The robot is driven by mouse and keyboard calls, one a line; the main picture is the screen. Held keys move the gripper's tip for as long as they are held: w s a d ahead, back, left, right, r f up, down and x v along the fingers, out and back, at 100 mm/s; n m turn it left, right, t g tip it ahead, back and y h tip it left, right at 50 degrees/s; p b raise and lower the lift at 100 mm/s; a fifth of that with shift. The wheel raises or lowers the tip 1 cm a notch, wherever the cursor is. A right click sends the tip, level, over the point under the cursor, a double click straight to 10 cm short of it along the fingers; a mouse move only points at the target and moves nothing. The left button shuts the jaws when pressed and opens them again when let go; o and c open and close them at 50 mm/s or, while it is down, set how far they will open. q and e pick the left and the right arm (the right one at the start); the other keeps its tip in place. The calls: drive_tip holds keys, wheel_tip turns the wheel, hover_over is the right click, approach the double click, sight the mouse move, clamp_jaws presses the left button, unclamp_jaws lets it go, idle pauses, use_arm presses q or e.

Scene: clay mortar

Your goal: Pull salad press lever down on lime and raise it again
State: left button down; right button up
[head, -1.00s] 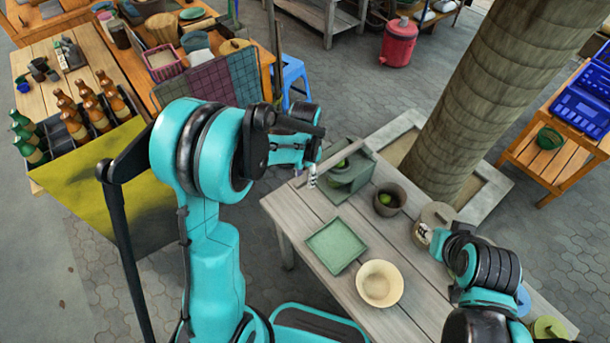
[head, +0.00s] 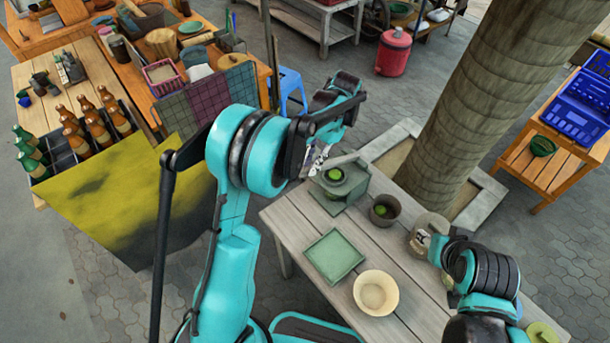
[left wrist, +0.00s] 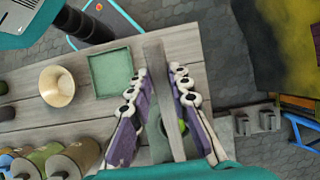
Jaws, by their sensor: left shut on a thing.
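The green salad press (head: 352,192) stands at the far left end of the grey wooden table. A lime (head: 334,174) sits in it, and a bit of the lime also shows in the left wrist view (left wrist: 183,126). My left gripper (head: 316,160) is at the press's left side, shut on the pale lever (head: 341,160). In the left wrist view the lever (left wrist: 160,85) runs between the purple fingers (left wrist: 159,74). My right gripper (head: 423,240) is beside a lidded clay jar (head: 432,223); its fingers are too small to read.
A dark bowl (head: 384,209) with a green fruit stands right of the press. A green square tray (head: 333,256) and a cream bowl (head: 376,292) lie nearer on the table. A thick trunk (head: 480,110) rises behind the table.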

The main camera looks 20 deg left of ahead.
use_arm(q)
drive_tip(key=shift+w+d+r, duration=0.2)
drive_tip(key=shift+w+r, duration=0.1)
drive_tip(key=shift+r, duration=0.3)
drive_tip(key=c, duration=1.4)
unclamp_jaws()
drive_tip(key=v, duration=1.2)
drive_tip(key=shift+w+f, duration=0.2)
drive_tip(key=shift+w, duration=0.05)
